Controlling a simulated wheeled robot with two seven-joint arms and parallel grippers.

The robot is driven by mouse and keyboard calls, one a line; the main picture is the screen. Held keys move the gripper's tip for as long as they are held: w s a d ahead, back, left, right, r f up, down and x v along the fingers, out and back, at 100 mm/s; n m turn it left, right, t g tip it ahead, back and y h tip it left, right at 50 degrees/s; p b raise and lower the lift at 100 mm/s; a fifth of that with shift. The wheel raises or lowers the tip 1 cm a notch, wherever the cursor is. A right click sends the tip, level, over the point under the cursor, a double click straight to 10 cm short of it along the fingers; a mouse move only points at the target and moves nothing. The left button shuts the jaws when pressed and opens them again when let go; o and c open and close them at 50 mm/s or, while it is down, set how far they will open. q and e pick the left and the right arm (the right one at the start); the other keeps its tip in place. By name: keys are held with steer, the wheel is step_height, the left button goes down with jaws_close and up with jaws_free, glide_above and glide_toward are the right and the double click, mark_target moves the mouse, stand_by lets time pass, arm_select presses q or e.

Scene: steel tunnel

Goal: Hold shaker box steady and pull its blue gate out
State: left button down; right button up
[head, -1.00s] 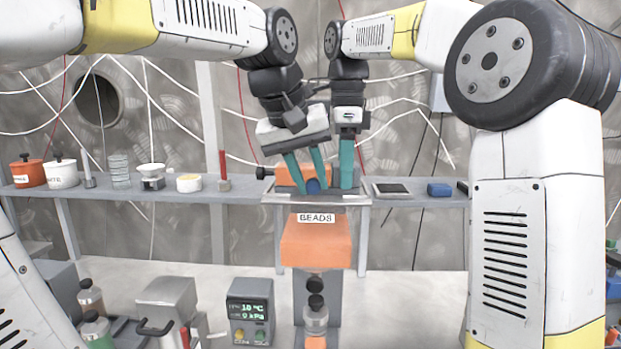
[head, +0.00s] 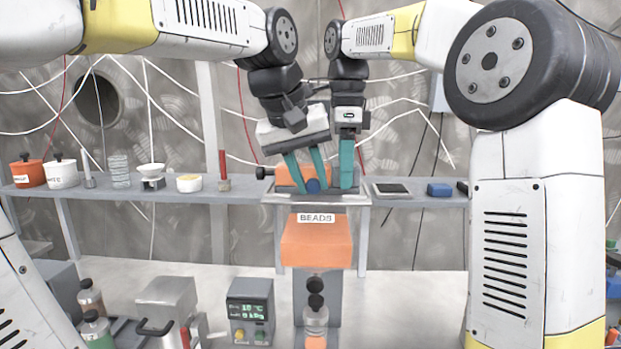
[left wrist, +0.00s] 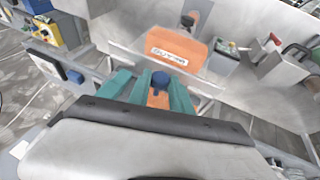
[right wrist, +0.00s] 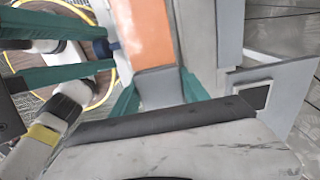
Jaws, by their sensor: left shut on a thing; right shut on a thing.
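The shaker box (head: 290,173) is an orange block with grey parts, lying on the raised shelf in the head view. Its blue gate shows as a round blue knob (head: 313,186) on the front side; the rest of the gate is hidden. My left gripper (head: 308,186) is shut on the knob, a teal finger on each side; the knob also shows between the fingers in the left wrist view (left wrist: 160,80). My right gripper (head: 346,182) is shut on the grey right end of the box. In the right wrist view its fingers flank that grey end (right wrist: 157,86), beside the orange body (right wrist: 150,35).
Below the shelf stands an orange block labelled BEADS (head: 316,245) with a bottle (head: 316,318) under it. A dark flat pad (head: 391,189) and a blue block (head: 440,190) lie to the right on the shelf. Pots and jars stand to the left.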

arm_select(q)
steer(key=shift+s, duration=1.2)
steer(key=c, duration=1.1)
jaws_free()
steer(key=shift+c, duration=0.2)
steer(key=v, duration=1.2)
